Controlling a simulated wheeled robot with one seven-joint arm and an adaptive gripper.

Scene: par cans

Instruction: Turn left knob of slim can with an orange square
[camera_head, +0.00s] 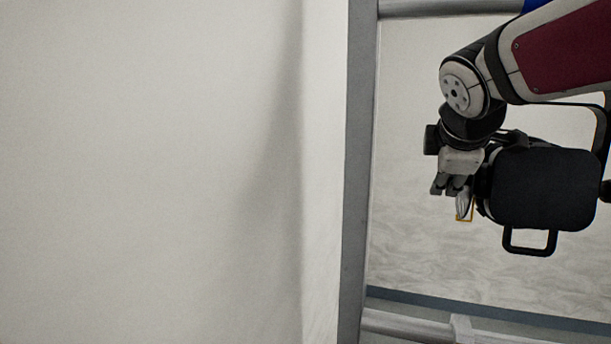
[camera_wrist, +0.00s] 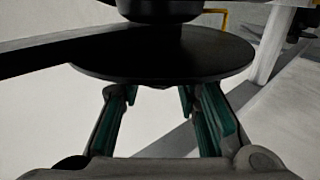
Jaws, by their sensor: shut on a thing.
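The slim can (camera_head: 545,188) hangs at the right of the head view, with a dark rounded face and a black handle below. A thin orange square outline (camera_head: 465,219) shows at its left side; part of an orange line (camera_wrist: 225,20) also shows in the wrist view. My gripper (camera_head: 455,190) is at the can's left side. In the wrist view my gripper (camera_wrist: 163,100) has its two green-padded fingers apart, reaching to a wide black disc (camera_wrist: 165,55). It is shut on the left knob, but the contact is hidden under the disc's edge.
A grey upright post (camera_head: 357,170) stands left of the can. Grey rails run across the top and bottom (camera_head: 405,325). A pale wall (camera_head: 150,170) fills the left. The space below the can looks clear.

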